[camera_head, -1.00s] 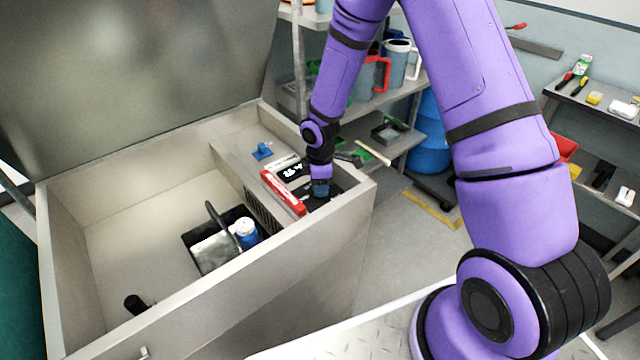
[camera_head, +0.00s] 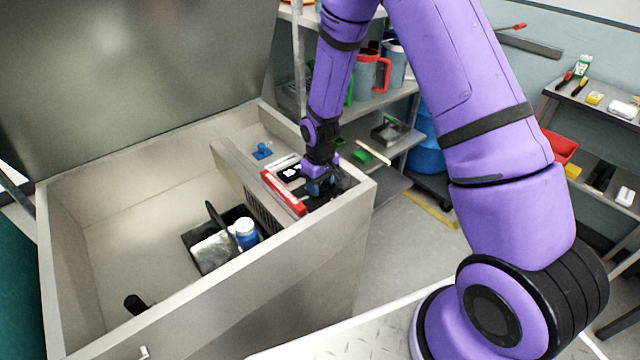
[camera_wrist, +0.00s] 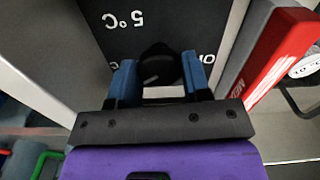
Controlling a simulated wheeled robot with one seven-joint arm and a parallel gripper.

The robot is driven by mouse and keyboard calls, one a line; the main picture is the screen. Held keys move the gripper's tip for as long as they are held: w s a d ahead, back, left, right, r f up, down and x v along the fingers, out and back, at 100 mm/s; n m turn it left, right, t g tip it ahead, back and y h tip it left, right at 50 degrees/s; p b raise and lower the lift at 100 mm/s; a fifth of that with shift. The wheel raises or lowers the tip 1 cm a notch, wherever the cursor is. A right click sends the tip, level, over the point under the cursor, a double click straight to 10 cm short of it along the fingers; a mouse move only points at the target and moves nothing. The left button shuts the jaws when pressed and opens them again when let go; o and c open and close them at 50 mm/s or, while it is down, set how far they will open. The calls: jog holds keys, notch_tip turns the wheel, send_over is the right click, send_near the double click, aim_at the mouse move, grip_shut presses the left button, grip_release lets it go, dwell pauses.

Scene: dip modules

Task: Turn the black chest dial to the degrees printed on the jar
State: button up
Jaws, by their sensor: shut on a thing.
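The black dial (camera_wrist: 158,68) sits on the dark control panel (camera_wrist: 185,22) inside the chest (camera_head: 225,290). My gripper (camera_wrist: 160,80) is shut on the dial, with a blue finger on each side of it. In the wrist view the panel shows "5 °C" upside down and part of another printed word. In the head view my gripper (camera_head: 318,186) is over the panel and hides the dial. A jar with a white lid and blue body (camera_head: 246,236) stands in a dark basket in the chest. Its print is too small to read.
A red and white box (camera_head: 284,193) lies beside the panel, close to my gripper; it also shows in the wrist view (camera_wrist: 278,55). A small blue object (camera_head: 262,151) lies on the ledge behind. The raised chest lid (camera_head: 130,80) stands at the back left.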

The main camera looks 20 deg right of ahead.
jog(key=shift+m, duration=0.9)
jog(key=o, duration=0.9)
jog(key=shift+r, duration=0.1)
notch_tip(320, 180, up, 11)
jog(key=shift+f, duration=0.15)
